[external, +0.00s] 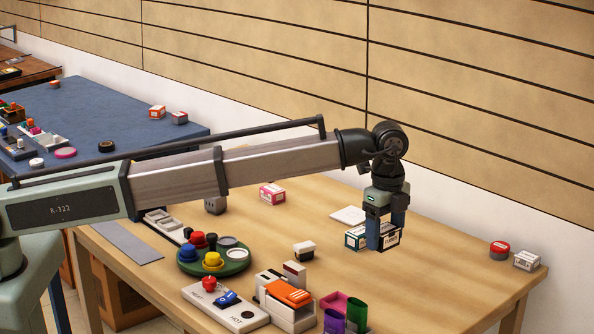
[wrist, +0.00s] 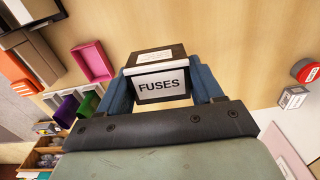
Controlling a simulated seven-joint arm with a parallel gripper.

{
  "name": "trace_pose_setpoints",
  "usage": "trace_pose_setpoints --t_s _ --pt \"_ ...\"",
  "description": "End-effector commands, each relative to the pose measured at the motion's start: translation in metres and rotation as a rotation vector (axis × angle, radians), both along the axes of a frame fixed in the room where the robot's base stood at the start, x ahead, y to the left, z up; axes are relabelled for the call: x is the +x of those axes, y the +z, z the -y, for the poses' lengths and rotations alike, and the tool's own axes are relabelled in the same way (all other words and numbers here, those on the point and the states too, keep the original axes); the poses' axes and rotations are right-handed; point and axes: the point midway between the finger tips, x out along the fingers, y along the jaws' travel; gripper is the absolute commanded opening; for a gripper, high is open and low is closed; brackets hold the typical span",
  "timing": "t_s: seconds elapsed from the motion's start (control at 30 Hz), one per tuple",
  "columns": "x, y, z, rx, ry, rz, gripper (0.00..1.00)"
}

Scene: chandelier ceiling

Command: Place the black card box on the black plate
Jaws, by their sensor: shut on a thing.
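A black card box with white labels, one reading FUSES (wrist: 160,88), is between the two blue fingers of my gripper (wrist: 163,78) in the wrist view. In the external view my gripper (external: 385,236) points down over the right part of the wooden table, shut on this black card box (external: 393,238). The box is at or close to the table top; I cannot tell if it touches. I cannot make out a black plate on this table in either view.
A teal-and-white box (external: 355,238) is just left of my gripper. A flat white square (external: 348,215) lies behind it. A green round tray (external: 237,267) with coloured knobs, and pink, green and purple cups, stand nearer the front. A red-topped tin (external: 499,250) and small box (external: 527,260) stand right.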

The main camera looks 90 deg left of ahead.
Motion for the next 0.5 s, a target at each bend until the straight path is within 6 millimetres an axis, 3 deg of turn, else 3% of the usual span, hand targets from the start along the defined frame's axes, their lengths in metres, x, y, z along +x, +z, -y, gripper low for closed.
trace_pose_setpoints --t_s 0.17,0.27,0.37,0.5 --pt "-0.001 0.003 -0.002 0.0 0.003 0.0 0.35" --pt "-0.003 0.003 -0.015 0.001 0.017 -0.001 0.35" --pt "-0.007 0.003 -0.038 0.001 0.045 -0.001 0.35" --pt "-0.018 0.003 -0.088 0.0 0.104 0.0 0.35"
